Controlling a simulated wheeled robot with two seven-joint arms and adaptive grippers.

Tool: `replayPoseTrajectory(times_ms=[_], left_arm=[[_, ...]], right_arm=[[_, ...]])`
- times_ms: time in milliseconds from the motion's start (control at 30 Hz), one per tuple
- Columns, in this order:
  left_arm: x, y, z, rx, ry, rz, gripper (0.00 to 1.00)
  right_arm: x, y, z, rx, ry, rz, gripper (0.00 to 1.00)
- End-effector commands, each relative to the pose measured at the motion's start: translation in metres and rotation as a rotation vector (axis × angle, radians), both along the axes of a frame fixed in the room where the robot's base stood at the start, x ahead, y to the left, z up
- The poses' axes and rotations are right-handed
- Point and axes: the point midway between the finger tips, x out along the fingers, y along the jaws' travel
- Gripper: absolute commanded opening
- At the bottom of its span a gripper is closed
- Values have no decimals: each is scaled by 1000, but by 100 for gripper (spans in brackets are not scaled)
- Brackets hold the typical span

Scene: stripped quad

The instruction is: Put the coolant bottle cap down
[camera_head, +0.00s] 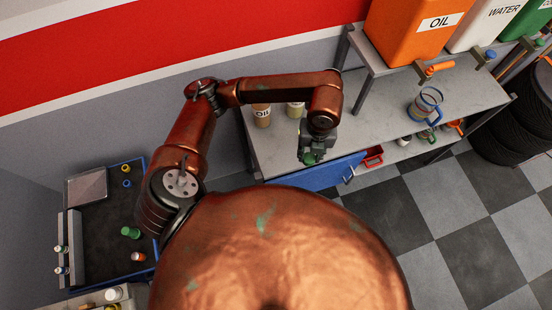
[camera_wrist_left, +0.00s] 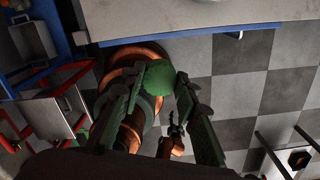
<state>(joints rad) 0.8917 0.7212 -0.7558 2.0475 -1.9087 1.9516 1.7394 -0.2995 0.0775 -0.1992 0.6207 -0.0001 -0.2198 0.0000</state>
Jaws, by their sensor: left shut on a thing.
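The coolant bottle cap is a small green round piece (camera_head: 309,158), held at the tips of my left gripper (camera_head: 311,152). In the left wrist view the green cap (camera_wrist_left: 159,77) sits between the two dark ribbed fingers (camera_wrist_left: 162,95), which are shut on it. In the head view the gripper hangs at the front edge of the grey workbench (camera_head: 272,152), above the blue drawer front (camera_head: 318,174). The wrist view shows the bench edge (camera_wrist_left: 170,22) beyond the cap, with floor and my own copper body behind it. My right gripper is not seen in the head view.
An oil bottle (camera_head: 262,116) and a pale jar (camera_head: 296,109) stand on the bench behind the gripper. A clear jug (camera_head: 427,102) stands farther right. A dark blue-edged tray (camera_head: 100,212) with small bottles and rings lies at left. Bare bench top lies between.

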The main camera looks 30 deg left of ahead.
Motion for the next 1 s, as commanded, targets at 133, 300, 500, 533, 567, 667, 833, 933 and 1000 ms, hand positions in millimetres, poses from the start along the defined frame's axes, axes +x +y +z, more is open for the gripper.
replayPoseTrajectory(times_ms=[133,300,500,533,567,667,833,933,1000], left_arm=[[-8,-8,-3,-4,-4,298,16],[-12,-14,-5,-9,-10,539,16],[-14,-9,-9,-8,-9,651,16],[-14,-5,-11,-8,-10,657,16],[-13,0,-13,-7,-10,660,16],[-12,22,-22,-5,-11,662,16],[-8,62,-40,-5,-10,661,16],[-7,83,-54,-5,-8,659,16],[-6,93,-68,-5,-8,659,16]], right_arm=[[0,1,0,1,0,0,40],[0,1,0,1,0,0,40],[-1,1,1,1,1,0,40],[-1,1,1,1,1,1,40],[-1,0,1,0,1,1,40],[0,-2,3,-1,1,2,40],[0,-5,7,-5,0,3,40],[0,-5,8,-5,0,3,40],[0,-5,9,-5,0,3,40]])
